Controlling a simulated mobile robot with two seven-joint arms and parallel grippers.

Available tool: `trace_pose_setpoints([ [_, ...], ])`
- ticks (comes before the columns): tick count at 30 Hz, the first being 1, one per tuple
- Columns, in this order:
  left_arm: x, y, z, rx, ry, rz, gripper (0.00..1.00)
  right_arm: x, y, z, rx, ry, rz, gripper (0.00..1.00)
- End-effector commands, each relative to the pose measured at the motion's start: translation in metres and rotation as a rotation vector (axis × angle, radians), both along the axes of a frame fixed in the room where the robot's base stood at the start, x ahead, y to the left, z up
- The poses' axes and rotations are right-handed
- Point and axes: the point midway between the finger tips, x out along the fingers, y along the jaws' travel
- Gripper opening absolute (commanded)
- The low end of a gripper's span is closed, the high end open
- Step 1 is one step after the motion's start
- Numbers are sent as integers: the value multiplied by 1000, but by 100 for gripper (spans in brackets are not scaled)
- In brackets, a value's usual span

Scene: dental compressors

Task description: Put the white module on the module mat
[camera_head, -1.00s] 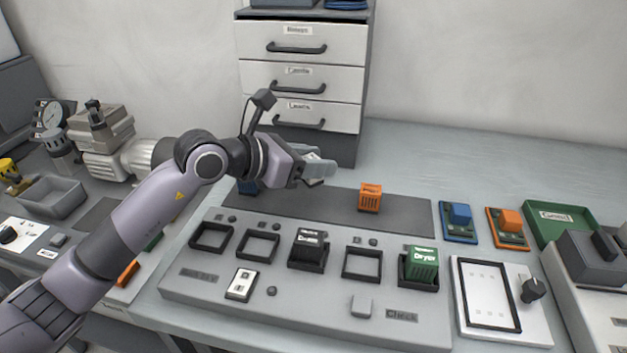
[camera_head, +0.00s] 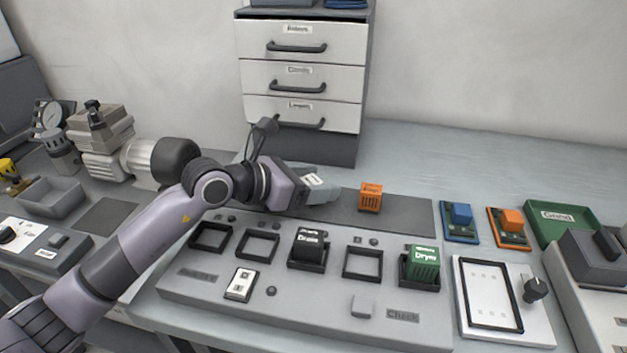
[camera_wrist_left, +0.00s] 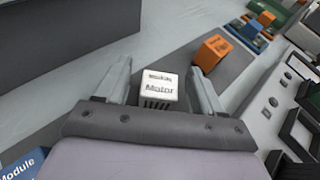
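The white module (camera_wrist_left: 158,88), with black lettering on its top, stands between the fingers of my left gripper (camera_wrist_left: 160,68) in the left wrist view. Gaps show on both sides of it, so the gripper is open around it. In the head view only the module's lettered top (camera_head: 314,181) shows between the fingers of the left gripper (camera_head: 324,186). The module mat, a dark grey strip (camera_head: 408,214), runs under the gripper behind the panel. The module appears to be over the mat; its base is hidden. My right gripper is out of view.
An orange module (camera_head: 370,198) stands on the mat just right of the gripper. A blue module (camera_wrist_left: 22,165) is at the wrist view's lower left. The panel (camera_head: 330,290) in front holds black and green modules. The drawer unit (camera_head: 303,75) stands close behind.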

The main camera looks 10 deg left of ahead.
Motion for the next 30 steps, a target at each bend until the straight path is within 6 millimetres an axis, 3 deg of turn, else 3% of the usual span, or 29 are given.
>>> trace_pose_setpoints([
  [8,-4,5,6,0,-2,1,68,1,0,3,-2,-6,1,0],
  [21,-57,58,35,4,0,1,68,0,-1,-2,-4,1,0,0],
  [30,-77,77,48,0,1,0,68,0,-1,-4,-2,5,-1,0],
])
